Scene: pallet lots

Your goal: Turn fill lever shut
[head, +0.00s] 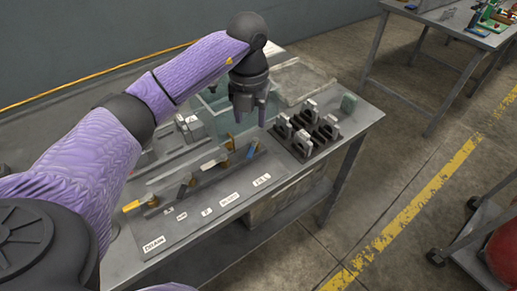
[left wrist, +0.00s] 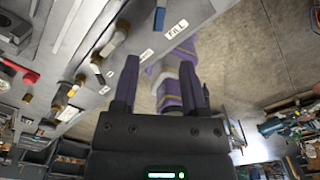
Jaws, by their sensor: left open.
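A grey panel (head: 215,208) on the workbench carries a row of levers with labels. The FILL label (head: 261,181) is at the panel's right end, and it also shows in the left wrist view (left wrist: 177,29). The fill lever (head: 251,152), with a blue handle, stands just behind that label. My right gripper is out of view.
A yellow-handled lever (head: 131,207) stands near the DRAIN label (head: 153,243), with other levers between. A dark rack with grey pieces (head: 304,132) is right of the fill lever. A pale tray (head: 298,82) lies behind.

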